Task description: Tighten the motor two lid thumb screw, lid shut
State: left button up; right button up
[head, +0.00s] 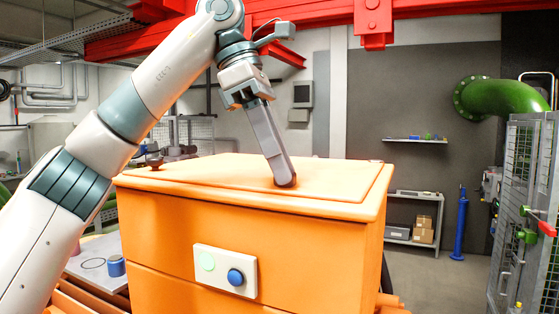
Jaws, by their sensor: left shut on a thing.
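The motor two case (160,232) is a large orange box in front of me, with a raised flat lid (330,182) lying shut on its top. My left gripper (286,182) reaches down from above, its fingers shut on a small dark thumb screw (290,183) near the lid's front edge. The fingers hide most of the screw. Another dark red knob (155,162) stands at the lid's back left corner. My right gripper is not in view.
A white plate (214,260) with a pale green and a blue button is on the case front. A table (85,270) with a blue cup-like thing (117,265) is at the left. A red beam crosses above. Metal mesh gates stand at the right.

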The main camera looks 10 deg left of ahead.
pick_arm(q)
jog(key=o, duration=1)
jog(key=shift+o, duration=0.2)
jog(key=v, duration=1.2)
jog(key=shift+d, duration=0.1)
dwell(0.4)
